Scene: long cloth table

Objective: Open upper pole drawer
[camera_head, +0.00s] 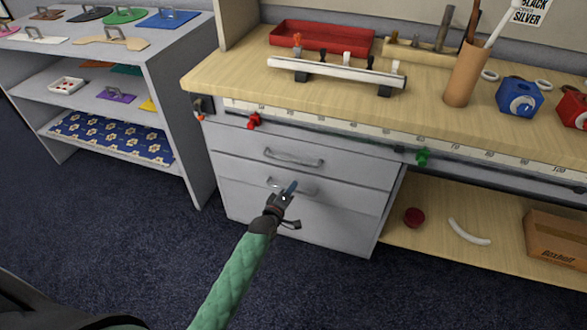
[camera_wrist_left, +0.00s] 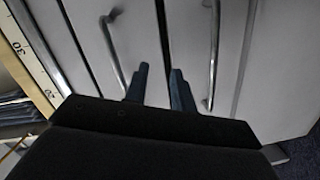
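The grey cabinet under the bench has an upper drawer (camera_head: 240,146) and a lower drawer (camera_head: 345,190), each with a curved metal bar handle. The upper handle (camera_head: 293,158) is clear in the head view. The lower handle (camera_head: 272,182) is partly covered by my left gripper (camera_head: 290,190). In the left wrist view the left gripper (camera_wrist_left: 160,75) points at the cabinet front, its two dark fingers slightly apart with nothing between them. The upper handle (camera_wrist_left: 113,50) is left of the fingers and the lower handle (camera_wrist_left: 214,55) is right. Both drawers look closed. My right gripper is not in view.
A red clamp (camera_head: 254,121) and a green clamp (camera_head: 422,158) sit on the bench's front edge. A shelf unit (camera_head: 180,110) stands at left. An open shelf (camera_head: 440,260) with a cardboard box (camera_head: 555,245) is at right. The carpet in front is clear.

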